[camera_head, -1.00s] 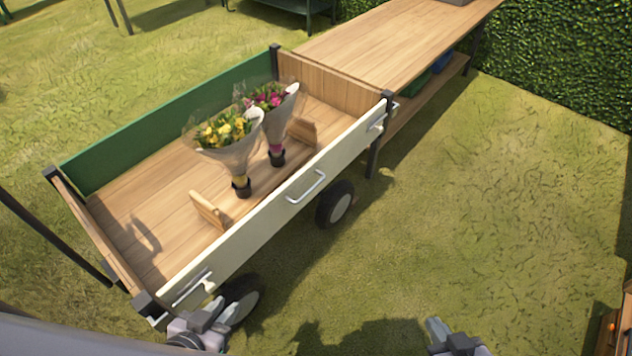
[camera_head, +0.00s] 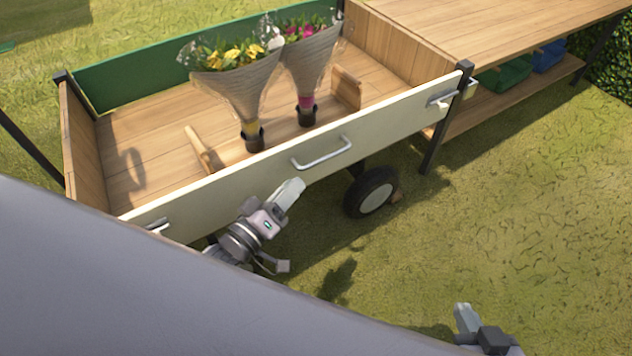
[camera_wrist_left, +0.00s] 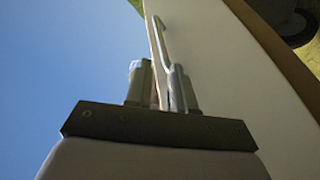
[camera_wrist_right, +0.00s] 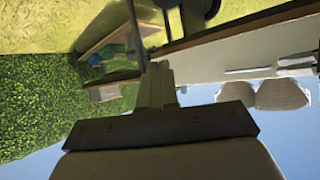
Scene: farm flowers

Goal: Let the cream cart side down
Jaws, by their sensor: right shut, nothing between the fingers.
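The cream cart side (camera_head: 385,130) stands upright along the cart's near edge, with a silver handle (camera_head: 323,156) at its middle. Metal latches show at its left end (camera_head: 157,226) and right end (camera_head: 443,98). My left gripper (camera_head: 290,192) is in front of the cream side, just below and left of the handle. In the left wrist view its fingers (camera_wrist_left: 160,85) are apart, close to the side and handle; I cannot tell if they touch. My right gripper (camera_head: 465,318) is shut and empty, low over the grass; its closed fingers show in the right wrist view (camera_wrist_right: 158,78).
Yellow (camera_head: 240,85) and pink (camera_head: 306,70) wrapped bouquets stand in holders on the wooden cart bed. The far side (camera_head: 140,75) is green. A wooden table (camera_head: 510,25) adjoins the cart's right end. Grass in front and right is open; a wheel (camera_head: 372,192) sits below.

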